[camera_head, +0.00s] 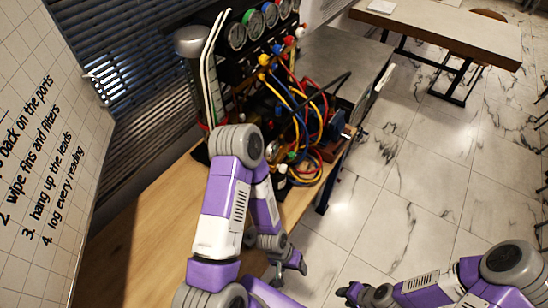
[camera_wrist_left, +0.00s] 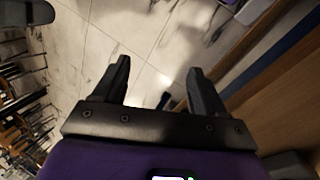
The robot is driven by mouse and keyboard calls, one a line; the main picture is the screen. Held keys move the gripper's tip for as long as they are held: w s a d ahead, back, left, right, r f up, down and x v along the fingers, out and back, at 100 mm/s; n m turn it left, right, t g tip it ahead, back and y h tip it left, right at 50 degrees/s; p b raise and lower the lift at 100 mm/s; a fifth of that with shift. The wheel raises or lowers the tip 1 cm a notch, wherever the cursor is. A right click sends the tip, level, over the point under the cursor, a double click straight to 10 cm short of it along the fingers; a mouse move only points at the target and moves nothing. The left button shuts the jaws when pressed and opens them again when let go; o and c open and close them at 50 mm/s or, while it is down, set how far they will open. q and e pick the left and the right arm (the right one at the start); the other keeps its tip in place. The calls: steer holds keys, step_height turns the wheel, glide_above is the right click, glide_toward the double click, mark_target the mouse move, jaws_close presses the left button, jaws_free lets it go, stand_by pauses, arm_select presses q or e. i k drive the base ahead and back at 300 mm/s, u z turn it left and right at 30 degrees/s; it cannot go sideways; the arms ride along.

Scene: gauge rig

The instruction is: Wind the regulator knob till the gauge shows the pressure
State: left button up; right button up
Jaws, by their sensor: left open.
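A row of several round gauges (camera_head: 255,25) with coloured rims stands on a dark rig at the back of the bench. Their readings are too small to tell. My left gripper (camera_head: 299,264) is low beyond the bench's right edge, well away from the rig. In the left wrist view its two fingers (camera_wrist_left: 158,68) are apart with nothing between them. My right gripper (camera_head: 349,293) is low over the floor; its finger gap is unclear.
Red, yellow and blue hoses (camera_head: 310,125) hang in loops before the rig. A blue device (camera_head: 337,122) stands near the edge of the wooden bench (camera_head: 150,255). A whiteboard (camera_head: 50,130) is at left. Another table (camera_head: 450,30) stands far right; open tiled floor lies between.

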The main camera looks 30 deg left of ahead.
mark_target(282, 169)
steer(key=k, duration=0.5)
steer(key=z, duration=1.25)
steer(key=i, duration=1.2)
steer(key=u, duration=3.1)
